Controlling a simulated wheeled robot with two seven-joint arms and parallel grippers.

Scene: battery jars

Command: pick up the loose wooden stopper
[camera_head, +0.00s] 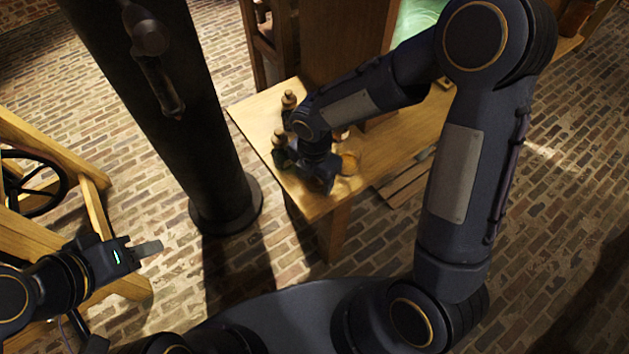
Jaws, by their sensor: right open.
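My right gripper (308,178) is low over the near left end of a wooden table (258,108), jaws open and pointing down. A small round tan-brown thing (349,162) is just right of it; it may be the loose wooden stopper, but I cannot tell for sure. Two dark jars with wooden tops, a farther one (288,99) and a nearer one (280,137), stand to the left of my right arm. My wrist and forearm hide part of the tabletop. My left gripper (147,248) is at the lower left, away from the table; its jaw gap is unclear.
A thick black column (187,120) stands left of the table. A wooden frame with a dark wheel (35,185) is at the far left. A tall brown wooden panel (345,45) rises behind the jars. Wooden slats (405,180) lie beside the table. Brick floor is open at right.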

